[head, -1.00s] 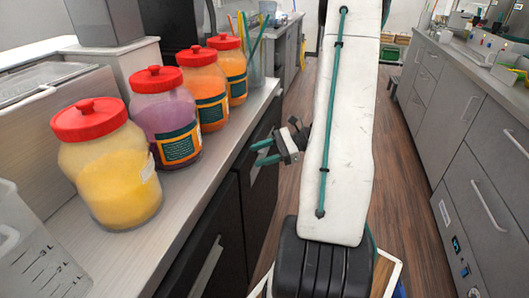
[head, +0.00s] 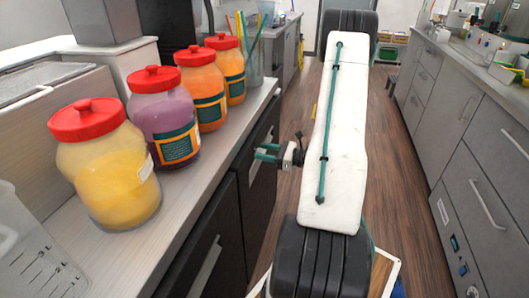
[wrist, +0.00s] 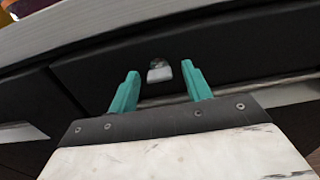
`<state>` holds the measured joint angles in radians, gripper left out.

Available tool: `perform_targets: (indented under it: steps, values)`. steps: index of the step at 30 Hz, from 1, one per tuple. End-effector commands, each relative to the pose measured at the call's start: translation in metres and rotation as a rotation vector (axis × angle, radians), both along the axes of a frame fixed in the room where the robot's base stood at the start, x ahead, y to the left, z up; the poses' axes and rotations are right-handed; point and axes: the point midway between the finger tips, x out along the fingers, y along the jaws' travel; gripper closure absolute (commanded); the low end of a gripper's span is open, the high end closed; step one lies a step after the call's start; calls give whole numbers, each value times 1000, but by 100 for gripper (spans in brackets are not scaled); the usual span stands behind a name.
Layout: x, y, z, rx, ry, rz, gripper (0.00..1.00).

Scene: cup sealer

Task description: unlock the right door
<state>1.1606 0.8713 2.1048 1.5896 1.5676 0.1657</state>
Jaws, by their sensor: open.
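The right door (head: 258,190) is a dark front panel under the counter, the farther one in the head view. In the wrist view, a dark panel (wrist: 240,50) fills the middle and carries a small silvery lock piece (wrist: 159,75). A metal bar handle (wrist: 246,86) runs below the lock. My gripper (wrist: 160,68) has two teal fingers, spread apart with the lock showing between their tips. Contact with the lock cannot be told. In the head view, my gripper (head: 264,153) is beside the cabinet front, and the lock is hidden.
Several red-lidded jars (head: 108,165) stand on the counter (head: 150,245) above the doors. A nearer dark door (head: 205,250) has its own handle. Grey drawers (head: 470,190) line the right side. The wooden floor (head: 400,180) between is mostly clear.

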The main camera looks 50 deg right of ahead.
Motion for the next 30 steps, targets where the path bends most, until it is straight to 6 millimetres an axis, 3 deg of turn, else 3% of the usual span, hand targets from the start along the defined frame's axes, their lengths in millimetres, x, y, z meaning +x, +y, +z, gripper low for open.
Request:
perform_targets:
  steps: [8,13,14,30]
  values:
    - [3,1,0,0,0,1,51]
    - [3,1,0,0,0,1,93]
    - [3,1,0,0,0,1,96]
    - [2,1,0,-129,-53,1,96]
